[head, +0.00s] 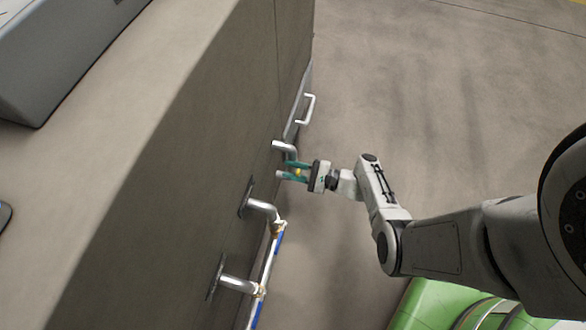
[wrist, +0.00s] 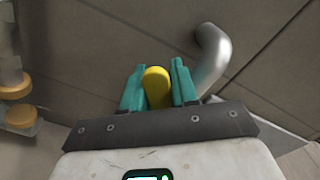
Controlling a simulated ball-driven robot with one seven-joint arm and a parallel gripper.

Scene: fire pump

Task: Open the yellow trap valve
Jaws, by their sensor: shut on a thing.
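The yellow trap valve handle (wrist: 156,86) shows as a rounded yellow piece in the wrist view. My gripper (wrist: 160,88) has its two teal fingers on either side of it, shut on it. In the head view my gripper (head: 294,172) is at the wall's lower part, beside a bent metal pipe, with a small bit of the yellow handle (head: 298,172) showing between the fingers. The rest of the valve is hidden behind the fingers and the gripper body.
A bent grey pipe (wrist: 213,58) comes out of the wall just right of the fingers. More wall pipes (head: 262,208) join a white and blue vertical pipe (head: 270,262). A white handle (head: 308,109) is farther along the wall. Open concrete floor (head: 430,110) lies to the right.

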